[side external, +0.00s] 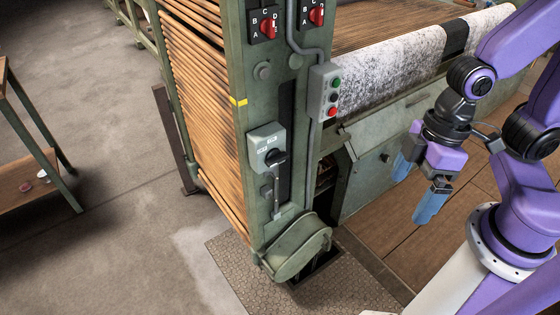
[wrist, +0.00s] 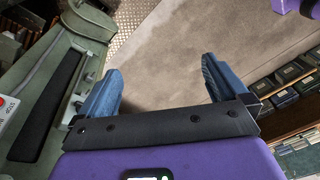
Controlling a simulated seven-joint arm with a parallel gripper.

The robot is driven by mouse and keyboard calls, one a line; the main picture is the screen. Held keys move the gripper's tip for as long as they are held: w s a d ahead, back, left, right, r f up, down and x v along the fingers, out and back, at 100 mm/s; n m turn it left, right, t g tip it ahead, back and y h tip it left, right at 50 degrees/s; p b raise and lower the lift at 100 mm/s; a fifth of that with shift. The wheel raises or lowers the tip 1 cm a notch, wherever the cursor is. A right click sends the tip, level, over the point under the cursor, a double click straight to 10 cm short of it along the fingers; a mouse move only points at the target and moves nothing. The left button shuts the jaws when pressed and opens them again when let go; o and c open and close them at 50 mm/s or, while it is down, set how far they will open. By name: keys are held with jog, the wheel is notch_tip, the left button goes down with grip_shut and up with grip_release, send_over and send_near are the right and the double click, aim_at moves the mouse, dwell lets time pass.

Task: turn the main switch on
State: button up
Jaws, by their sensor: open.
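The main switch (side external: 262,143) appears to be the light grey box with a black rotary knob (side external: 276,157). It is mounted on the front of the green machine column (side external: 246,90) in the side external view. The knob's on or off position is too small to read. My gripper (side external: 414,188) hangs to the right of the column, well apart from the switch. Its two blue fingers are spread with nothing between them. They also show spread in the wrist view (wrist: 160,66). I cannot make out the switch in the wrist view.
Two red selector knobs (side external: 268,27) (side external: 316,15) are higher up. A rounded green cover (side external: 297,250) juts out below. A wooden-topped table (side external: 30,180) stands at left. Open floor lies before the column.

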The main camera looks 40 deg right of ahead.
jog(key=w+a+f+m+t+y, duration=0.3)
jog(key=w+a+f+m+t, duration=0.35)
jog(key=a+f, duration=0.7)
jog(key=m+t+h, duration=0.5)
jog(key=t, duration=0.7)
send_near(279, 160)
jog(key=w, duration=0.9)
jog(key=shift+w+r, duration=0.1)
jog(key=shift+w, duration=0.05)
